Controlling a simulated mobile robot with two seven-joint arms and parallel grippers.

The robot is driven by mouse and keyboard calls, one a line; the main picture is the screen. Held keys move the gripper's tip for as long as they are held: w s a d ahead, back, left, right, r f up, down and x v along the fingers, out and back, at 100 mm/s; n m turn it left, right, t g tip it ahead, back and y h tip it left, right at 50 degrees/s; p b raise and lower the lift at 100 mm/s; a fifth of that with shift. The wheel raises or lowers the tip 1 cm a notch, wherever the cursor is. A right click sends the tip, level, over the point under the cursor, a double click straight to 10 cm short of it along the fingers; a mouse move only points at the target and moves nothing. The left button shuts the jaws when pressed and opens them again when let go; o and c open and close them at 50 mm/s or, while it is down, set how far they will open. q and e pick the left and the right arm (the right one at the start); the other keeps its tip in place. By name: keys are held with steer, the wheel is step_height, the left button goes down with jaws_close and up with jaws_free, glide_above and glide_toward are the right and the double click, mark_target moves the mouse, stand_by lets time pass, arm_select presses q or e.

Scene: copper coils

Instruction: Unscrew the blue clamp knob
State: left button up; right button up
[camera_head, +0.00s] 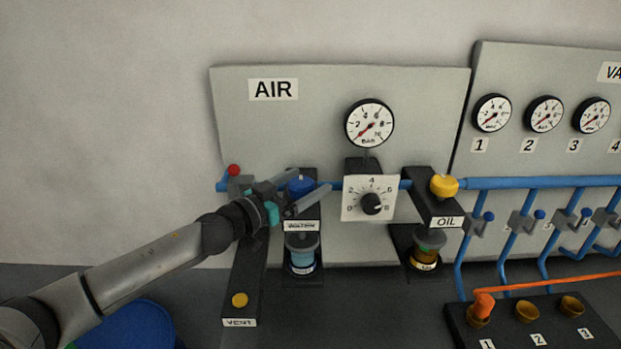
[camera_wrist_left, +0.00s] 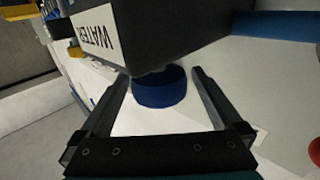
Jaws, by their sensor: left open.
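The blue clamp knob (camera_head: 300,187) sits on top of the black WATER block (camera_head: 302,214) on the AIR panel. My left gripper (camera_head: 311,181) reaches in from the left with its two fingers open, one on each side of the knob. In the left wrist view the knob (camera_wrist_left: 158,88) is between the open fingers (camera_wrist_left: 160,75), with a visible gap on both sides. It juts from the block, next to the WATER label (camera_wrist_left: 93,31). The fingers partly cover the knob in the head view. My right gripper is not in view.
The regulator dial (camera_head: 372,203) stands just right of my fingers. The blue pipe (camera_head: 500,183) runs along the panel. A yellow knob (camera_head: 444,186) sits on the OIL block. Below are the water bowl (camera_head: 302,254) and the yellow VENT button (camera_head: 240,300). A red knob (camera_head: 234,170) is at left.

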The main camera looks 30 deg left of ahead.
arm_select(q)
steer(key=shift+x, duration=1.05)
steer(key=c, duration=1.3)
